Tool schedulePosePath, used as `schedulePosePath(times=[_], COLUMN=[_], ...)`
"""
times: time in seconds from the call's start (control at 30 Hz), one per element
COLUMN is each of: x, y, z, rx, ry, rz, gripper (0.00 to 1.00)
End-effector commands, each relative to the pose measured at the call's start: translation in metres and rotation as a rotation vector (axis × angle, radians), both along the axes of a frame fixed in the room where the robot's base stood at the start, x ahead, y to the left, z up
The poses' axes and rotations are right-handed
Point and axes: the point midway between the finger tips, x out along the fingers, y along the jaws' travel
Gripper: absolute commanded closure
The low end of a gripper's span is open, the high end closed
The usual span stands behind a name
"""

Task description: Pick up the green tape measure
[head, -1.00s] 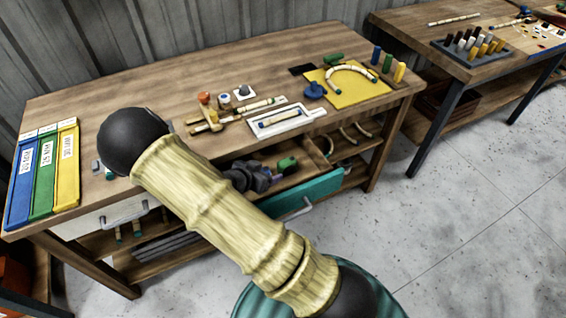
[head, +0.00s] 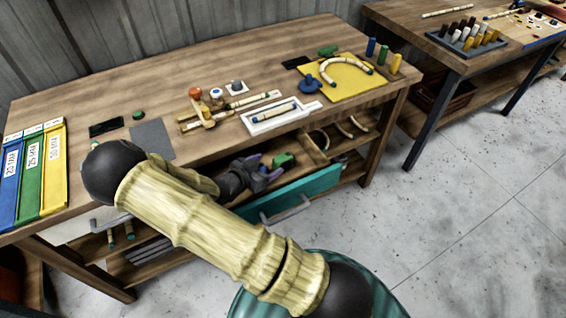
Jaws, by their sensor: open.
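A small green object (head: 283,160), which looks like the green tape measure, lies in the open drawer with the teal front (head: 318,188) under the bench top. My gripper (head: 268,168), dark grey with purplish fingers, is at the drawer just left of the green object. Its jaws are open. It is too small to tell whether a finger touches the green object. My pale, bamboo-like arm crosses the foreground and hides part of the bench front.
The wooden bench top (head: 200,75) above the drawer carries a white tray (head: 268,125), a yellow mat (head: 345,90) and a wooden jig (head: 200,115). A second bench (head: 455,80) is at right. The floor at right is clear.

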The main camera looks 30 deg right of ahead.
Motion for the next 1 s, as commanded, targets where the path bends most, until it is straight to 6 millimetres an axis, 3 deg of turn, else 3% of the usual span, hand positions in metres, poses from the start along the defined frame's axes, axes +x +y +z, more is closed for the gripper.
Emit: schedulePosePath(times=[0.1, 0.47, 0.8, 1.0], x=[0.004, 0.006, 0.023, 0.025], y=[-0.01, -0.014, -0.052, -0.056], z=[-0.004, -0.005, -0.018, -0.021], rx=[-0.001, -0.001, -0.001, 0.001], ry=[0.001, 0.001, 0.0, 0.001], rz=[-0.001, -0.001, -0.002, 0.0], gripper=[0.3, 0.3, 0.3, 0.3])
